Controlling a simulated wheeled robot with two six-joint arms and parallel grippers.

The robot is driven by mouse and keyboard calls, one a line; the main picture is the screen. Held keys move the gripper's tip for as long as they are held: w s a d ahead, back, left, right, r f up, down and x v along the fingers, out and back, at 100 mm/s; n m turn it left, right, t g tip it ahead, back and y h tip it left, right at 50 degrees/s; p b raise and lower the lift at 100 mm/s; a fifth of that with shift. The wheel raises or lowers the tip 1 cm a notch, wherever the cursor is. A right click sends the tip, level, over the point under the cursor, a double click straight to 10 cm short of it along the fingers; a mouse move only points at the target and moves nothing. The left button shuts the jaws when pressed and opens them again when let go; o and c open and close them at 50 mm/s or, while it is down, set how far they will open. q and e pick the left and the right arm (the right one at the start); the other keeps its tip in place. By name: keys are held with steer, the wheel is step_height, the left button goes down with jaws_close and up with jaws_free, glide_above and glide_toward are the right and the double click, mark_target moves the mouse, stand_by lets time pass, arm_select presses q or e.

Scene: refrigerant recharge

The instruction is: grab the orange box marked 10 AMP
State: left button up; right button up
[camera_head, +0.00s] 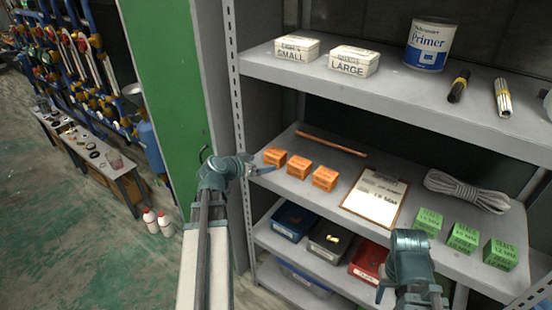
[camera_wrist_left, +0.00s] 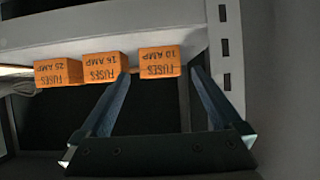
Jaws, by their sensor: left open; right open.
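Three orange fuse boxes stand in a row on the middle shelf. The box marked 10 AMP (camera_wrist_left: 160,62) is the right one in the left wrist view, where its lettering is upside down. It appears as the leftmost orange box (camera_head: 275,157) in the head view. My left gripper (camera_head: 260,168) is open at the shelf's front edge, close to that box. In the left wrist view its two fingers (camera_wrist_left: 160,82) point towards the box, one to each side, with nothing held. My right gripper (camera_head: 408,292) is open in front of the shelves at lower right, its fingertips partly unclear.
The middle orange box (camera_wrist_left: 102,66) stands close beside the 10 AMP box, near one finger. The perforated shelf post (camera_wrist_left: 227,50) is on the other side. A copper-coloured rod (camera_head: 330,144) lies behind the boxes. A clipboard (camera_head: 375,197) and green boxes (camera_head: 463,237) lie further right.

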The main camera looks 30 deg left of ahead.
mark_target(271, 156)
arm_select(q)
steer(key=shift+w+d, duration=0.15)
steer(key=shift+w, duration=1.8)
steer(key=shift+w, duration=0.5)
steer(key=b+x, duration=0.2)
steer(key=x, duration=0.3)
steer(key=shift+w, duration=0.1)
steer(key=shift+d, duration=0.1)
steer(key=c, duration=1.2)
